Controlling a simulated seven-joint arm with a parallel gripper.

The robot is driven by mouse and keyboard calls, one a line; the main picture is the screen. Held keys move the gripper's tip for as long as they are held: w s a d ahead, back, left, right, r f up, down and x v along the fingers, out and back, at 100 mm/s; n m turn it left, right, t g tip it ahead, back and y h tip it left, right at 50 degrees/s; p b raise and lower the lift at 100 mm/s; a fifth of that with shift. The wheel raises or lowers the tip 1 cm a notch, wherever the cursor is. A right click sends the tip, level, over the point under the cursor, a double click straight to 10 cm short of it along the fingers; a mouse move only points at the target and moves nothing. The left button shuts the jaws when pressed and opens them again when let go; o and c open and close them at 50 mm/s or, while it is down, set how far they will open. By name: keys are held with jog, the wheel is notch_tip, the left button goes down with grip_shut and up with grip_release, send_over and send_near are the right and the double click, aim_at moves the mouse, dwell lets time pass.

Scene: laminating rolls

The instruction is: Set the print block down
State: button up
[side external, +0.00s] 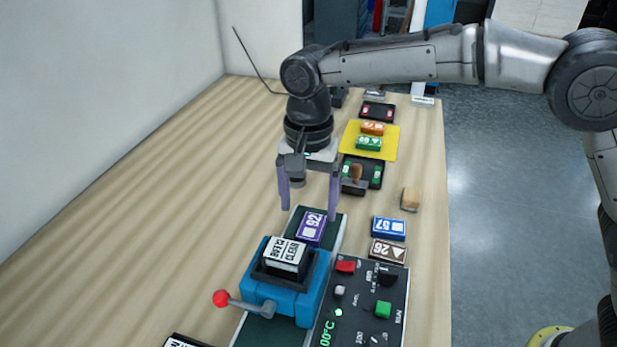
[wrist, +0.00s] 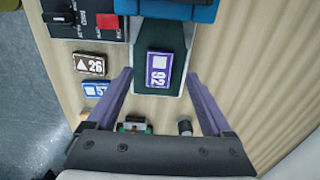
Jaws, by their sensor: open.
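A purple print block (side external: 311,227) marked 92 lies flat on the dark green strip (side external: 331,236), just behind the blue laminating machine (side external: 259,282). The block also shows in the wrist view (wrist: 158,69), in line with the strip. My gripper (side external: 309,211) is open and empty above the far end of the strip. In the wrist view its two purple fingers (wrist: 158,75) stand wide apart, one on each side of the block, with gaps between. The fingertips look a little above the table; their exact height is hard to tell.
A blue block (side external: 388,228) marked 57 and a brown block (side external: 387,251) lie right of the strip. A black control panel (side external: 350,318) sits beside the machine, whose red-knobbed lever (side external: 222,298) sticks out left. A yellow mat (side external: 383,150) holds orange and green blocks. The table's left side is clear.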

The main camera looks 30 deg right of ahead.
notch_tip(320, 180, up, 6)
jog(key=shift+f, duration=0.2)
jog(key=s+d+r+n+t, duration=0.1)
jog(key=s+d+r+n, duration=0.15)
jog(key=s+d, duration=0.45)
jog(key=s+d+r+n+t, duration=0.2)
jog(key=s+d+r, duration=0.15)
jog(key=d, duration=0.75)
jog(key=s+d+f+n+t, duration=0.1)
jog(key=s+d+f+n, duration=0.1)
jog(key=s, duration=0.5)
jog(key=s+d+f+n+t, duration=0.1)
jog(key=s+d+f+n, duration=0.1)
jog(key=s+d+f, duration=0.3)
jog(key=s+d, duration=0.2)
jog(key=s, duration=0.1)
jog(key=shift+d+t, duration=0.15)
jog(key=shift+t, duration=0.15)
